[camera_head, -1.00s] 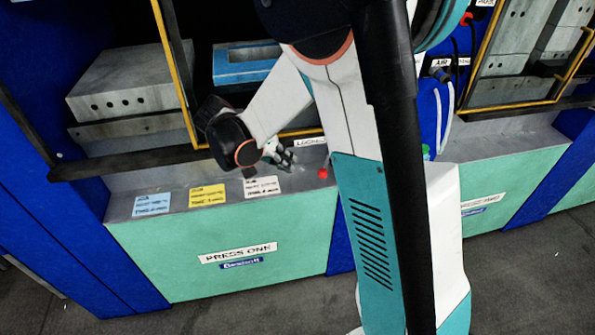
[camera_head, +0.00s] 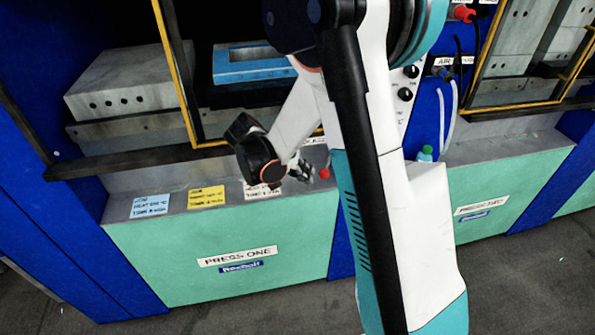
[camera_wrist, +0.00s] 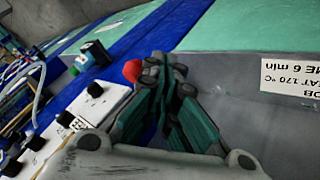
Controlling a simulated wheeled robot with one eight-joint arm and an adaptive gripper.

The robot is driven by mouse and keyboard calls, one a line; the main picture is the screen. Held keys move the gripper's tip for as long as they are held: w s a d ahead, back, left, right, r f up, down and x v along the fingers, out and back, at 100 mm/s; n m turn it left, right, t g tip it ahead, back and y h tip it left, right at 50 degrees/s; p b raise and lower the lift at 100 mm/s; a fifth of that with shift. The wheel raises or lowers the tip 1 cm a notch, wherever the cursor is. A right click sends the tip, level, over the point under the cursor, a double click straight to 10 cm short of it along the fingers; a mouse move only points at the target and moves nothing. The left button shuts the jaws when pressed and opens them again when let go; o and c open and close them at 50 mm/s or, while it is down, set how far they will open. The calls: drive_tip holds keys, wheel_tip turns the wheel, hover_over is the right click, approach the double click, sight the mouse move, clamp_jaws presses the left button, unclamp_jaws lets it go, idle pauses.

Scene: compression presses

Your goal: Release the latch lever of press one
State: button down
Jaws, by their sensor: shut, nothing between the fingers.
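Press one (camera_head: 180,270) is the light green press with the "PRESS ONE" sign in the head view. A red ball knob (camera_head: 324,173), which looks like the end of the latch lever, sits at the right end of its grey ledge. My gripper (camera_head: 305,172) is shut and empty just left of the knob. In the wrist view the red knob (camera_wrist: 132,70) shows beside the fingertips of my gripper (camera_wrist: 163,66). Whether they touch is unclear. The lever's shaft is hidden behind my fingers.
Blue, yellow and white job cards lie on the ledge, the white card (camera_wrist: 291,77) near my gripper. A yellow-edged guard frame (camera_head: 175,75) rises behind the ledge.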

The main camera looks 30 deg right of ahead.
drive_tip(key=shift+d+f, duration=0.45)
drive_tip(key=shift+f, duration=0.05)
drive_tip(key=shift+s, duration=0.1)
